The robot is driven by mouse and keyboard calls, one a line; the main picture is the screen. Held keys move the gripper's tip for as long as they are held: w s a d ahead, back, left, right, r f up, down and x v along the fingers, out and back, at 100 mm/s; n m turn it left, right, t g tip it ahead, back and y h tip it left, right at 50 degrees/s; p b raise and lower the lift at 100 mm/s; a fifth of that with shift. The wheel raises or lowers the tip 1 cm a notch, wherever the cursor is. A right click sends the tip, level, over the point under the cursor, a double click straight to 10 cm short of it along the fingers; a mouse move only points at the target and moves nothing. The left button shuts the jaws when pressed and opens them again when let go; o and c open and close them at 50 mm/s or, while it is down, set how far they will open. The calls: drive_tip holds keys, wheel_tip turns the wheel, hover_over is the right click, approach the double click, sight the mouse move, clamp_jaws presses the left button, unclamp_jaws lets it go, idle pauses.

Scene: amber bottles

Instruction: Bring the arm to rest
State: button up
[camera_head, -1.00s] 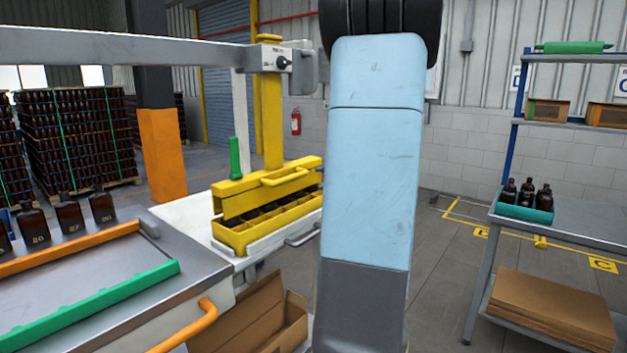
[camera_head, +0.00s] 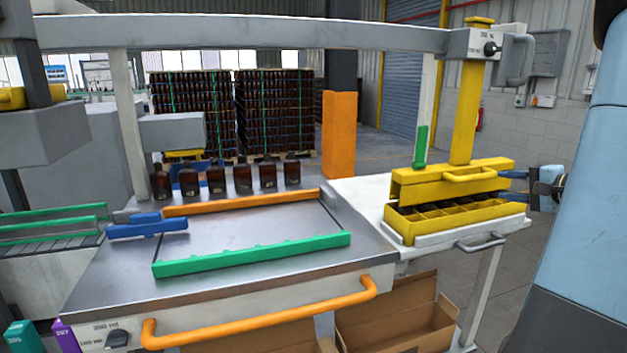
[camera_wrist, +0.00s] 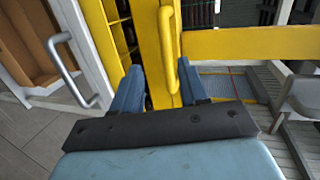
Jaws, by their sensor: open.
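My gripper (camera_head: 513,185) is at the right end of the yellow divided crate (camera_head: 455,221) in the head view, with its blue fingers pointing left towards it. In the wrist view my gripper (camera_wrist: 158,88) is open, its two blue fingers apart. The yellow lid or bar with its handle (camera_wrist: 169,50) lies ahead of and between the fingers. I cannot tell whether the fingers touch it. Nothing shows held. My light blue arm fills the right edge of the head view.
A steel table (camera_head: 240,230) carries orange and green rails, with several amber bottles (camera_head: 216,178) along its back. A yellow post (camera_head: 466,110) rises behind the crate. Open cardboard boxes (camera_head: 395,320) stand below. A grey handle (camera_wrist: 70,70) sticks out beside the crate. Floor shows at the right.

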drive_tip(key=s+a+n+g+y, duration=0.1)
drive_tip(key=s+a+n+g, duration=0.25)
drive_tip(key=a, duration=0.65)
drive_tip(key=s+a+n+g+y, duration=0.1)
drive_tip(key=s+a+n+g, duration=0.2)
drive_tip(key=a, duration=0.7)
drive_tip(key=s+a+n+g+h, duration=0.2)
drive_tip(key=s+a+n+h, duration=0.4)
drive_tip(key=s, duration=0.6)
drive_tip(key=shift+s+a+n+h, duration=0.4)
drive_tip(key=shift+a+n, duration=0.45)
drive_tip(key=shift+a, duration=0.35)
